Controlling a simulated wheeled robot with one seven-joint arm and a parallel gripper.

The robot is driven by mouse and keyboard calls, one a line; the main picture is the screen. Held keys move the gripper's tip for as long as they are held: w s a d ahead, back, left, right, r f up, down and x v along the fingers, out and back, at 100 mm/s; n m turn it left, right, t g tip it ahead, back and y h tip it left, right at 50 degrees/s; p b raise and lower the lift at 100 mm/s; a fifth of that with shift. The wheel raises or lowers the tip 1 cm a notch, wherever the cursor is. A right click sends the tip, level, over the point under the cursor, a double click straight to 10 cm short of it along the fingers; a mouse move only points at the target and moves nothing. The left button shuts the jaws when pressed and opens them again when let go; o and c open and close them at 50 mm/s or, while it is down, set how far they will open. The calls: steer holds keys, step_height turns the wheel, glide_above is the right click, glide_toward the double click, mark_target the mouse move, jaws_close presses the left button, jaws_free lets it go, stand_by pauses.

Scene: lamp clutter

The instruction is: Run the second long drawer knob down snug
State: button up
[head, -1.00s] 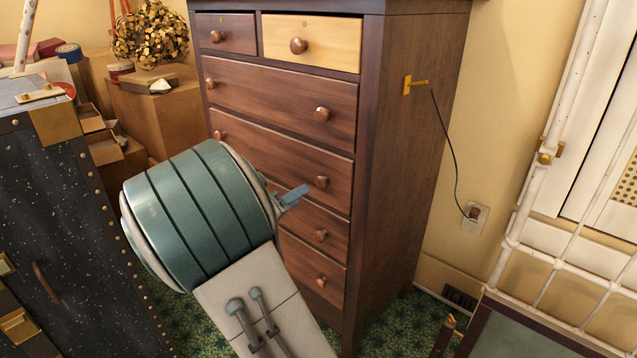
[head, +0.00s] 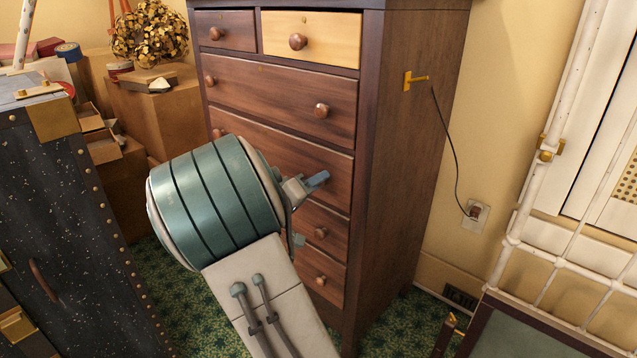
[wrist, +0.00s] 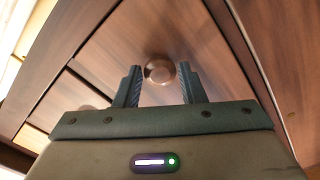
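The dark wooden dresser (head: 415,170) stands ahead with rows of round knobs. The second long drawer (head: 270,155) has a left knob (head: 218,133) in sight; its right knob is hidden behind my gripper in the head view. My gripper (head: 309,209) is at the right part of that drawer, with one finger above the other. In the wrist view my gripper (wrist: 160,84) is open and empty. A round wooden knob (wrist: 160,70) shows between and just past the fingertips, with gaps on both sides. It appears to be that right knob. Whether it sits loose or snug cannot be told.
Knobs of the first long drawer (head: 321,110) and lower drawers (head: 320,233) are close by. A dark trunk (head: 75,210) stands at left. A white metal frame (head: 510,235) stands at right.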

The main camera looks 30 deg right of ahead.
steer(key=c, duration=0.4)
steer(key=shift+f+b, duration=0.15)
steer(key=shift+b, duration=0.3)
steer(key=shift+o, duration=0.2)
steer(key=shift+f+m+b, duration=0.2)
steer(key=shift+m+b, duration=0.3)
steer(key=shift+b, duration=0.7)
steer(key=shift+r+m+b, duration=0.35)
steer(key=shift+m+b, duration=0.05)
steer(key=shift+b, duration=0.2)
steer(key=shift+f+b, duration=0.15)
steer(key=shift+b, duration=0.2)
